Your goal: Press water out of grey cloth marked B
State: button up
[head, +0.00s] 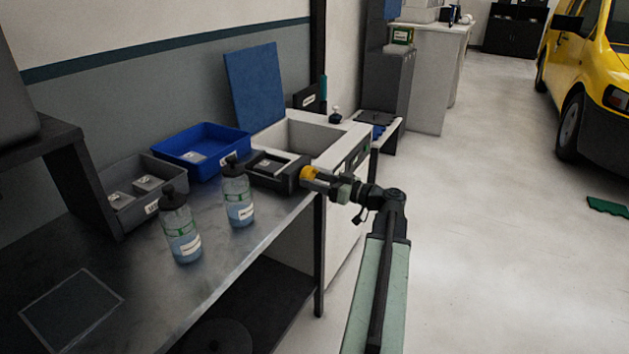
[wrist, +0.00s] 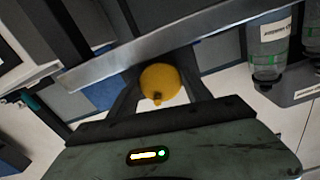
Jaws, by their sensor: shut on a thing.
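My gripper (head: 318,178) is shut on a yellow rounded knob (head: 307,173), beside the right end of a dark box-like tray (head: 286,187) at the bench edge by the sink. In the wrist view the knob (wrist: 160,80) sits between the two fingers. I cannot tell whether the knob is fixed to the tray. Something light grey lies inside the tray, too small to identify. Folded grey cloths with pale tags (head: 148,184) lie in a grey bin (head: 160,203), and another (head: 194,158) lies in a blue bin (head: 232,143). No letter B is readable.
Two labelled spray bottles (head: 238,197) (head: 181,232) stand on the metal bench (head: 225,262), left of the tray. The white sink (head: 310,139) is behind it, with a blue board (head: 255,87) upright at the back.

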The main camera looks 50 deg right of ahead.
jog(key=shift+m, duration=2.2)
jog(key=o, duration=1.4)
jog(key=shift+s, duration=0.1)
jog(key=shift+c, duration=0.2)
